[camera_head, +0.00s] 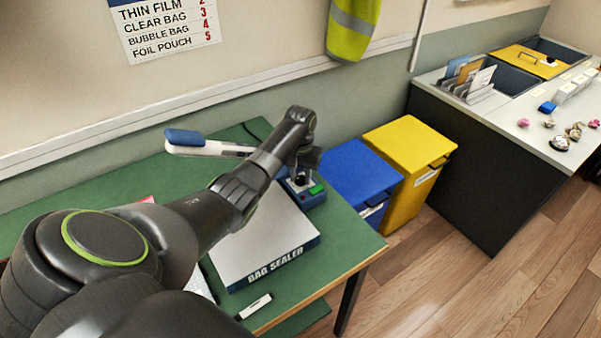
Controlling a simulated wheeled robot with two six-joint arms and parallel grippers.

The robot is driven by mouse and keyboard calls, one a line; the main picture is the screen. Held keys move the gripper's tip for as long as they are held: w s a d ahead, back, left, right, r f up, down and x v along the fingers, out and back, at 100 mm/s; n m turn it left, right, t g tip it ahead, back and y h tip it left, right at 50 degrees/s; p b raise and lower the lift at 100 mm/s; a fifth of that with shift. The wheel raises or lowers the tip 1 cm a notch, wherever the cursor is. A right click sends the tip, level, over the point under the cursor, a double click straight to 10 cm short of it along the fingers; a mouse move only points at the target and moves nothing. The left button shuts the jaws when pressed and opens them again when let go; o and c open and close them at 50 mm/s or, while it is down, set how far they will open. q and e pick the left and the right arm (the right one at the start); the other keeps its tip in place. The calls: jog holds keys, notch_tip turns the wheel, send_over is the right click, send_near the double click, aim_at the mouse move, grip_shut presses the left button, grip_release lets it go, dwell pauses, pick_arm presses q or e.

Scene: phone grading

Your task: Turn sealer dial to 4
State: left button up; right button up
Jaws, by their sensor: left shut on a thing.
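The bag sealer (262,240) is a white box with a dark blue front labelled "BAG SEALER", on the green table. Its raised sealing arm (208,147) has a blue handle at the left end. A small blue control block with a green part (316,189) is at the sealer's back right corner. My left gripper (301,178) points down there and is shut on the dark dial (300,181). The gripper and arm cover most of the dial, and its number cannot be read. My right gripper is out of view.
A wall sign (165,25) lists bag types with numbers. A marker (254,306) lies at the front edge of the green table (350,241). Blue (357,177) and yellow (410,160) bins stand right of it.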

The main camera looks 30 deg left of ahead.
pick_arm(q)
jog(key=m+p, duration=0.2)
jog(key=m, duration=0.2)
jog(key=shift+r, duration=0.2)
jog(key=m+p, duration=0.1)
jog(key=m, duration=0.2)
jog(key=shift+w, duration=0.1)
jog(key=m, duration=0.3)
jog(key=shift+m+p, duration=0.4)
jog(key=m, duration=0.4)
jog(key=shift+m, duration=2.2)
jog(key=o, duration=1)
jog(key=shift+f, duration=0.1)
jog(key=shift+c, duration=0.2)
